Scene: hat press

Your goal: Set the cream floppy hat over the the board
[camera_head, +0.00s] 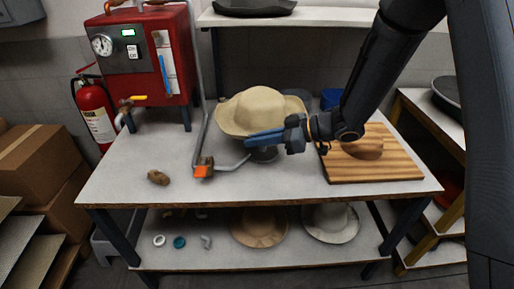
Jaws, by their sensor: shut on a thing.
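The cream floppy hat (258,108) is at the middle of the table, with its crown up and its brim spread. My gripper (262,139), with blue fingers, reaches in from the right and is shut on the near side of the hat's brim. A dark round form (264,155) shows just below the fingers, under the hat. The wooden board (395,165) lies on the right of the table, striped in light and dark wood. A rounded brown block (362,148) sits on the board, partly hidden by my arm.
A red boiler (150,60) with a gauge stands at the back left. A grey pipe with an orange-tipped fitting (203,170) and a small brown lump (158,177) are on the table's left. Other hats (258,228) lie on the lower shelf. The table's front middle is clear.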

